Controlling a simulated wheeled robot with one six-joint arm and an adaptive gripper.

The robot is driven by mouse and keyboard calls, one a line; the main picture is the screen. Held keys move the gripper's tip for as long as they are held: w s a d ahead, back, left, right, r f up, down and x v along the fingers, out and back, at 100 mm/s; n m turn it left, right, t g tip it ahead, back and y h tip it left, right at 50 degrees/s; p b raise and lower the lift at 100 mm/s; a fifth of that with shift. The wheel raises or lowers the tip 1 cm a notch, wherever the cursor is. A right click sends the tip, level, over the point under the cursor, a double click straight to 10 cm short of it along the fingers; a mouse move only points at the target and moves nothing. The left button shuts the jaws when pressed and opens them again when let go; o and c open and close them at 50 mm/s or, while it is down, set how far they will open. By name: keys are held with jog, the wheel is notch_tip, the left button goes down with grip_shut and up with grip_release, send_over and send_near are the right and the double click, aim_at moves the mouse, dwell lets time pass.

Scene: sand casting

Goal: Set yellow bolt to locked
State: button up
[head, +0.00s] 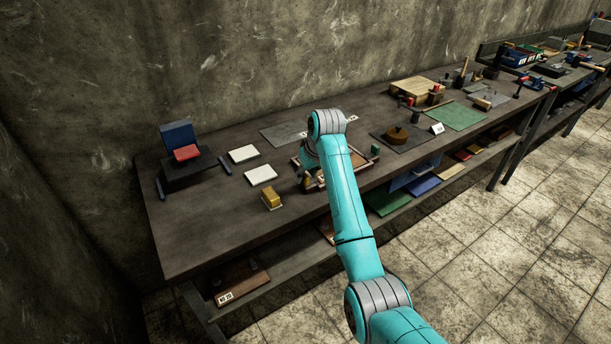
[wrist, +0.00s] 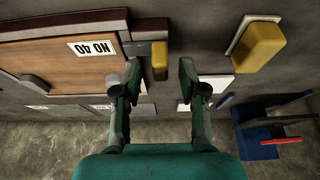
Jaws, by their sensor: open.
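The yellow bolt (wrist: 159,60) is a small upright yellow piece in the wrist view. It sits against a grey block (wrist: 136,50) at the edge of a wooden board (wrist: 60,62) with a dark red rim. My gripper (wrist: 160,72) is open, its two dark green fingers on either side of the bolt in the picture. The left finger appears closer to the bolt; I cannot tell whether they touch. In the head view my arm hides most of the gripper and the board, and I cannot make out the bolt there.
A larger yellow block (head: 271,199) on a white plate stands to the left on the bench (head: 200,235); it also shows in the wrist view (wrist: 259,48). White plates (head: 261,175) and a blue-and-red stand (head: 180,141) are farther left. The bench front left is clear.

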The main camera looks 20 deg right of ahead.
aim_at(313, 180)
jog(key=shift+w+a+f, duration=0.1)
jog(key=shift+w+f, duration=0.15)
jog(key=shift+f, duration=0.4)
grip_shut()
jog(key=shift+w+d+r, duration=0.1)
jog(key=shift+w+d, duration=0.1)
jog(key=shift+d, duration=0.45)
jog(key=shift+w+d, duration=0.15)
jog(key=shift+d, duration=0.45)
grip_release()
jog(key=shift+d, duration=0.1)
jog(key=v, duration=1.2)
